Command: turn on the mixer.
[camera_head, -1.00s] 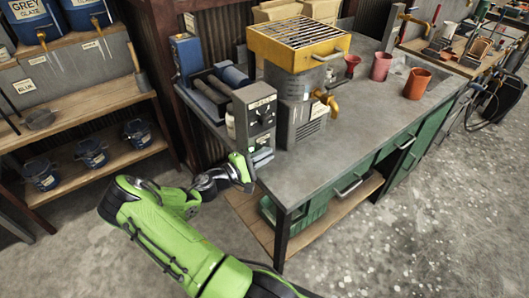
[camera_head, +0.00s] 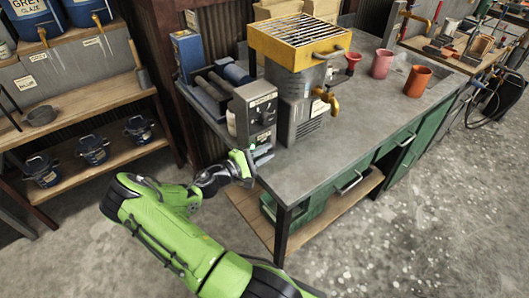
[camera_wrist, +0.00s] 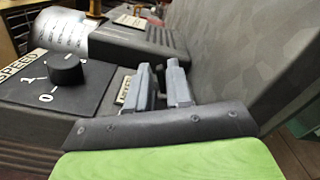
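A grey control box (camera_head: 257,112) with small labels and dark controls stands at the left end of the workbench, beside a grey machine (camera_head: 299,105) with a yellow grated top and a brass tap. I cannot tell which part is the mixer's body. In the wrist view, a black knob (camera_wrist: 66,69) sits on a dark panel marked SPEED, with 0 and 1 beside it; its exact setting is unclear. My gripper (camera_head: 243,168) is just in front of and below the box. In the wrist view, my gripper's grey fingers (camera_wrist: 161,88) are close together, empty, right of the knob, near a small partly hidden label.
The workbench (camera_head: 350,143) has a red funnel (camera_head: 352,62) and cups (camera_head: 417,81) toward the back. Shelves with blue buckets (camera_head: 93,149) stand at the left. The concrete floor in front is clear.

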